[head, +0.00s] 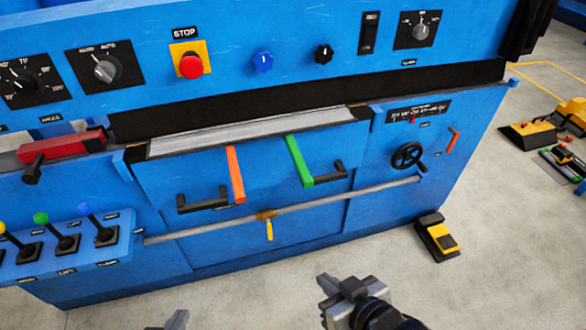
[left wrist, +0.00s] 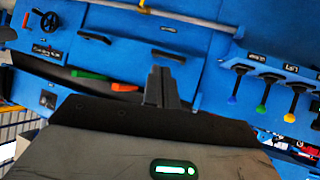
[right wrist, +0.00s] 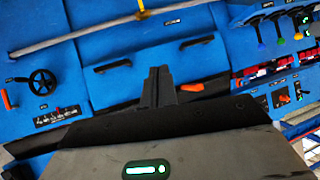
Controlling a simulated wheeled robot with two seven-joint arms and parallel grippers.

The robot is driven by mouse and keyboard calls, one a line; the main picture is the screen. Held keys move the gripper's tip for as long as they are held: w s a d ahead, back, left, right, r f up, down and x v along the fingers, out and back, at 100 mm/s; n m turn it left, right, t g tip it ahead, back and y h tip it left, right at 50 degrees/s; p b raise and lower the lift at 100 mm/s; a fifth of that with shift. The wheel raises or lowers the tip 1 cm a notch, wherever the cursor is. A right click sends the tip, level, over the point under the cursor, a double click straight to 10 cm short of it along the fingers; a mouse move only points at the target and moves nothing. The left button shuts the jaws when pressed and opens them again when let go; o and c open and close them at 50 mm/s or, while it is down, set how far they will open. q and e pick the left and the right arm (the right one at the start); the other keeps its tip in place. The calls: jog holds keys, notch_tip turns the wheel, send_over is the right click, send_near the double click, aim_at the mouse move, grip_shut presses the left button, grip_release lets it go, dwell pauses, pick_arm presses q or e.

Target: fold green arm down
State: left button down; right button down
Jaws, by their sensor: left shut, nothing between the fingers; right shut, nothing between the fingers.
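The green arm (head: 300,160) is on the blue front panel, below the silver ledge. It runs from near the panel's top edge to a blunt end beside a black handle; its exact tilt is hard to tell. It also shows in the left wrist view (left wrist: 88,74), left of the fingers. I cannot make it out in the right wrist view. My left gripper (head: 178,320) is shut and empty at the bottom edge of the head view. My right gripper (head: 340,290) is shut and empty, apart from the panel and below the green arm in the picture.
An orange arm (head: 235,175) stands left of the green one. Black handles (head: 203,202) and a long grey rail (head: 340,198) with a yellow lever (head: 269,230) cross the front. A black handwheel (head: 407,156) is at right. A pedal (head: 437,236) is on the otherwise clear near floor.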

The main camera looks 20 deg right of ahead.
pick_arm(q)
jog(key=shift+w+r, duration=0.1)
pick_arm(e)
jog(key=shift+s, duration=0.1)
